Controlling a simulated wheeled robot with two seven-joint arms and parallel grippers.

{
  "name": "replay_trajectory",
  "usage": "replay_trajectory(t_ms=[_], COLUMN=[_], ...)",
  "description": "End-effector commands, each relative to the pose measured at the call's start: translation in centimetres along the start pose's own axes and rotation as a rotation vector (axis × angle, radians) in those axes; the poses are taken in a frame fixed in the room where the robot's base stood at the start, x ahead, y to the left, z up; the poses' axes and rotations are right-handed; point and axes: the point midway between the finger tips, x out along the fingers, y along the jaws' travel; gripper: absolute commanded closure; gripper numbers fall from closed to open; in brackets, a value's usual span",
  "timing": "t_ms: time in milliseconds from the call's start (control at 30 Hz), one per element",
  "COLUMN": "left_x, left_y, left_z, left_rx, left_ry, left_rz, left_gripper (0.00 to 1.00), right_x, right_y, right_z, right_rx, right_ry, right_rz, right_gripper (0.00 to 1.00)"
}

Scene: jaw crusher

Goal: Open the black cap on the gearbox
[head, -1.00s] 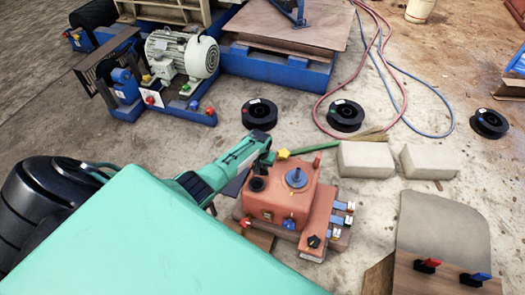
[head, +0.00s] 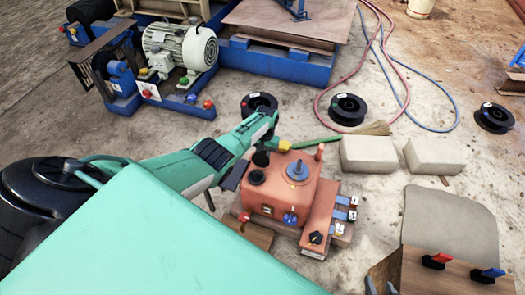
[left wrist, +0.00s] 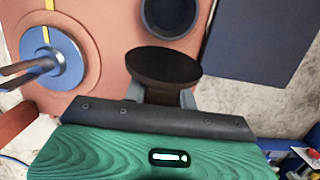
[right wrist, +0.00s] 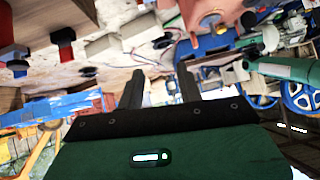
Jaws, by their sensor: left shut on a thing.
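The orange-red gearbox (head: 284,195) sits on the floor in the middle of the head view, with a blue round fitting (head: 298,171) on top. My left gripper (head: 267,146) is shut on the black cap (head: 261,158), above the gearbox. In the left wrist view the cap (left wrist: 163,66) is a dark disc between the fingertips (left wrist: 160,97). It is apart from the round black-rimmed opening (left wrist: 175,15) beside it, which also shows in the head view (head: 257,177). My right gripper (right wrist: 160,88) is open and empty, away from the gearbox.
A grey motor (head: 180,50) on a blue frame stands at back left. A wooden box with red and blue switches (head: 440,270) is at lower right.

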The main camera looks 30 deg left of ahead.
Motion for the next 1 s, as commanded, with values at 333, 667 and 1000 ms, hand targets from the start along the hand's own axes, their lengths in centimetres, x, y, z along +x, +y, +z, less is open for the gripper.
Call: replay_trajectory(t_ms=[333,667,1000], left_x=[0.3,0.3,0.2], left_y=[0.1,0.1,0.1], left_z=[-0.4,-0.4,-0.4], left_rx=[0.0,0.0,0.0], left_ry=[-0.063,-0.083,-0.083], left_rz=[0.001,0.001,0.001], left_gripper=[1.0,1.0,1.0], right_x=[1.5,1.5,1.5], right_y=[-2.6,-3.4,-3.5], right_z=[-0.8,-1.4,-1.4], right_rx=[0.013,0.021,0.022], right_ry=[0.215,0.287,0.29], right_rz=[-0.068,-0.088,-0.089], right_gripper=[0.64,0.64,0.64])
